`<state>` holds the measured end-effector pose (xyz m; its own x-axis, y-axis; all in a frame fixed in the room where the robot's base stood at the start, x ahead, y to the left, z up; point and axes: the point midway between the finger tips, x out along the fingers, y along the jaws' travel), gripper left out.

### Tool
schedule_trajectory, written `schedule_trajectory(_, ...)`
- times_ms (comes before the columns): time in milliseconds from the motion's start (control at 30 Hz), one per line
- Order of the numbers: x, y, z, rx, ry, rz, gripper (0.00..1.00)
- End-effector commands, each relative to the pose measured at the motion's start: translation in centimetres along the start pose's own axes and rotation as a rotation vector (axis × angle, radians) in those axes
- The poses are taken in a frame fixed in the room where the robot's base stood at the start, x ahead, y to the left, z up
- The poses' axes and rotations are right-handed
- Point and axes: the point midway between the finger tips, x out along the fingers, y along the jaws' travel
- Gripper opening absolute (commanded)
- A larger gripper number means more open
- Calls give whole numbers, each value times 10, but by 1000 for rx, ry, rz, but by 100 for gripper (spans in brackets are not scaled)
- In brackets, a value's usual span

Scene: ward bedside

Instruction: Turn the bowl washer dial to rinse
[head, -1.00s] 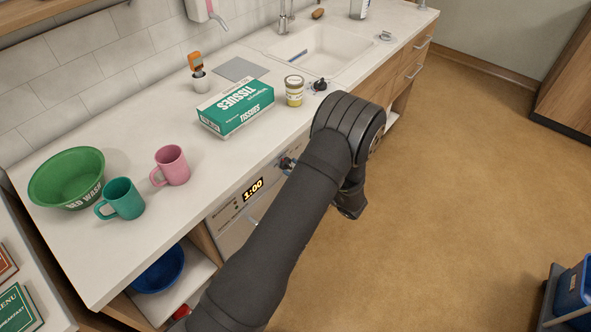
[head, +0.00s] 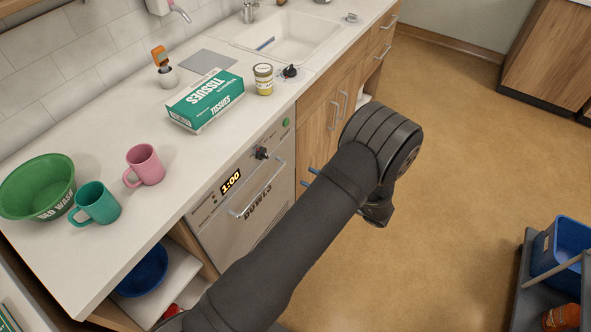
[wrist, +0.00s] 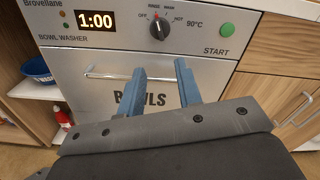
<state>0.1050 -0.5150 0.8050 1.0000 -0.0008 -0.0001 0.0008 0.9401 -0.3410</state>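The bowl washer (head: 222,210) is a pale built-in machine under the counter, with a lit 1:00 display, a bar handle and BOWLS on its door. Its black dial (wrist: 159,27) sits on the top panel, between OFF on the left and HOT on the right, with two small labels above. A light mark shows near the dial's top; I cannot tell exactly which label it meets. The dial also shows in the head view (head: 262,153). My gripper (wrist: 161,66) has two blue fingers apart with nothing between them, below the dial and clear of it.
A green START button (wrist: 227,30) is right of the dial. The door handle (wrist: 110,77) crosses behind my fingers. A tissue box (head: 206,100), a yellow-labelled jar (head: 263,80) and another black knob (head: 290,72) are on the counter above.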

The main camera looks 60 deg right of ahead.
Motion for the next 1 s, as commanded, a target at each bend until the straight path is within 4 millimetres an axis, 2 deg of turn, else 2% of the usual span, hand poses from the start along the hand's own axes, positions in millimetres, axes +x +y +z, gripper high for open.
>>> schedule_trajectory(100,-16,-1,0,-2,0,-1,32)
schedule_trajectory(200,-23,0,0,-1,0,0,32)
schedule_trajectory(633,-24,0,0,-1,-1,2,32)
schedule_trajectory(767,-14,0,0,-1,-2,2,32)
schedule_trajectory(1000,28,0,1,0,-3,4,32)
